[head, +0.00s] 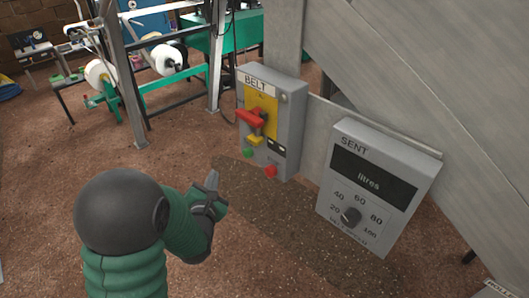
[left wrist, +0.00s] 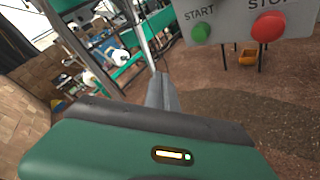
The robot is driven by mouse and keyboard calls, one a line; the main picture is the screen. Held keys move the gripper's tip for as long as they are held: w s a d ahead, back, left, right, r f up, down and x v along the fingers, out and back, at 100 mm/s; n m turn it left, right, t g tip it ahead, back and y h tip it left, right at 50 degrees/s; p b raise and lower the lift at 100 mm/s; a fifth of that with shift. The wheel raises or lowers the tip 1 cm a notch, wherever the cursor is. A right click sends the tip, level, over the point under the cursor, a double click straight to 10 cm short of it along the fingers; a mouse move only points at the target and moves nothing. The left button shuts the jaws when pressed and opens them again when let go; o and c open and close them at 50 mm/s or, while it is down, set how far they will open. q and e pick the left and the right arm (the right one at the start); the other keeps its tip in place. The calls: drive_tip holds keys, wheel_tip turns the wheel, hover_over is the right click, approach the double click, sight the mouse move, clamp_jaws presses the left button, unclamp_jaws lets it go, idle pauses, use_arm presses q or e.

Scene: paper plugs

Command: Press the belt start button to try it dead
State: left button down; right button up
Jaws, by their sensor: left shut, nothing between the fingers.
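The grey BELT control box (head: 288,101) is on a grey metal post, with a red handle (head: 249,118) on a yellow plate. The green button (head: 248,153) is low on its face, with the red button (head: 270,171) to its right. In the left wrist view the green button (left wrist: 201,33) is marked START and the red button (left wrist: 268,27) sits under STOP lettering, partly cut off. My left gripper (head: 213,177) is shut and empty, below and left of the green button, apart from it. Its closed fingers also show in the left wrist view (left wrist: 160,82). My right gripper is out of view.
A large sloping grey panel (head: 430,70) fills the upper right. Green-framed machinery (head: 135,100) stands behind left. Open brown floor lies between.

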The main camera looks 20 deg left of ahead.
sight(247, 154)
use_arm(q)
drive_tip(key=w+d, duration=0.3)
drive_tip(key=w, duration=0.5)
drive_tip(key=shift+d+r+p, duration=0.25)
drive_tip(key=shift+r+p, duration=0.05)
drive_tip(key=shift+p, duration=0.15)
idle(1.9)
drive_tip(key=shift+w+d, duration=0.15)
drive_tip(key=shift+w, duration=0.15)
drive_tip(key=shift+w+d+r+b, duration=0.1)
drive_tip(key=shift+w+d+b, duration=0.15)
drive_tip(key=shift+w+b, duration=0.2)
idle(0.7)
idle(0.3)
drive_tip(key=shift+s+a+b, duration=0.35)
drive_tip(key=shift+s, duration=0.5)
